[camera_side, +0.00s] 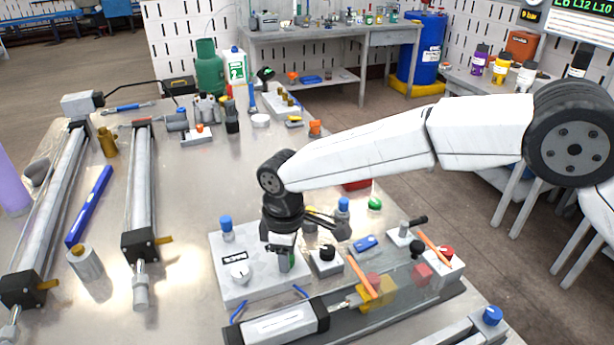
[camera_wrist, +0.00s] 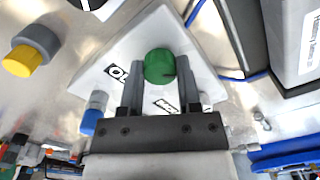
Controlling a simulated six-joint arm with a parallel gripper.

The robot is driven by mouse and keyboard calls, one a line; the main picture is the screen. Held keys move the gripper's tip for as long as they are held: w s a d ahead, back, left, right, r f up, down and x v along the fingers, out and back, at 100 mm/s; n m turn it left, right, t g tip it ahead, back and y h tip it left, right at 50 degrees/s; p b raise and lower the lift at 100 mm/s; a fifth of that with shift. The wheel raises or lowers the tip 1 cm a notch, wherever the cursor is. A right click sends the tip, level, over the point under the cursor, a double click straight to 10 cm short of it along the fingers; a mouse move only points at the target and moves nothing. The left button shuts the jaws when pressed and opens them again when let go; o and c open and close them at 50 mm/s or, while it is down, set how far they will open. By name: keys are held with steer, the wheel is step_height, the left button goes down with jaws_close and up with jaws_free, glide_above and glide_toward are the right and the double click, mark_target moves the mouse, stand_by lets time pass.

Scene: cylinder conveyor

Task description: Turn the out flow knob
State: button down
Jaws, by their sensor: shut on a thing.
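The green knob (camera_wrist: 159,66) stands on a white control box (camera_wrist: 190,30) with dark labels, one starting with "OU" and partly cut by a finger. My gripper (camera_wrist: 160,74) is shut on the green knob, one finger on each side of it. In the side view, my gripper (camera_side: 284,252) reaches down onto the white box (camera_side: 228,292), and a little of the green knob (camera_side: 285,263) shows between the fingers. I cannot tell the green knob's turn angle.
Blue-capped knobs stand near my gripper, one at the box's back left (camera_side: 226,229) and one behind right (camera_side: 343,207). A black knob (camera_side: 327,252) is just right. A pneumatic cylinder (camera_side: 280,328) lies in front. Bare table (camera_side: 190,215) lies to the left.

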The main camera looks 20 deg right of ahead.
steer(key=shift+c, duration=1.5)
jaws_free()
steer(key=shift+r, duration=4)
